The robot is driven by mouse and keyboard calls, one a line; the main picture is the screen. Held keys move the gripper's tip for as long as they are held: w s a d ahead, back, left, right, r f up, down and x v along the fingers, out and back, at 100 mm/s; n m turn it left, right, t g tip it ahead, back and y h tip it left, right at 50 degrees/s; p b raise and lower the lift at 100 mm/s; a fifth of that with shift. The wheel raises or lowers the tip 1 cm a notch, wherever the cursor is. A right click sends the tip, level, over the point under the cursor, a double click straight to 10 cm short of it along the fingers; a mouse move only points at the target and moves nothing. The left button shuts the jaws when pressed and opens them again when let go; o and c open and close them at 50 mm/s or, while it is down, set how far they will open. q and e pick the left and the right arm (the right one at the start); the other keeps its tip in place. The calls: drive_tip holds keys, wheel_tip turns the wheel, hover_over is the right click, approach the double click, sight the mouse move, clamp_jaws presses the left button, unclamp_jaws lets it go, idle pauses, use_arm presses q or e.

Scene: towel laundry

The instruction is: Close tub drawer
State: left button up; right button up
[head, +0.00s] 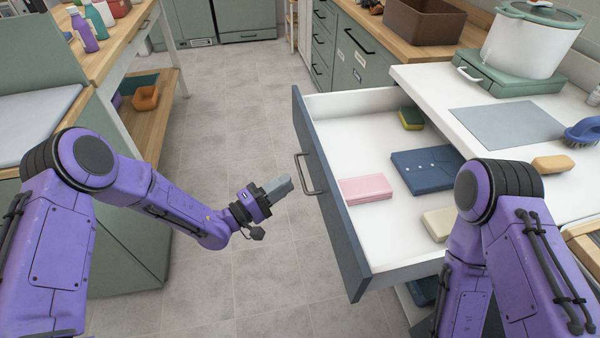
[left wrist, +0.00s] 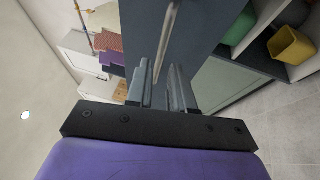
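The tub drawer (head: 333,205) is pulled out, with a blue-grey front and a white inside. Its metal bar handle (head: 304,173) is on the front, and it also shows in the left wrist view (left wrist: 168,38). My left gripper (head: 288,184) is just left of the handle in the head view, seemingly a little short of it. In the left wrist view its two fingers (left wrist: 161,88) stand apart with nothing held between them, and the handle appears ahead, in line with the gap. My right arm is at the lower right; its gripper does not show.
The tiled floor (head: 232,95) left of the drawer is clear.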

sight(302, 174)
use_arm(q)
drive_tip(key=x, duration=0.6)
drive_tip(key=shift+p, duration=0.35)
clamp_jaws()
drive_tip(key=shift+f, duration=0.1)
drive_tip(key=shift+d, duration=0.15)
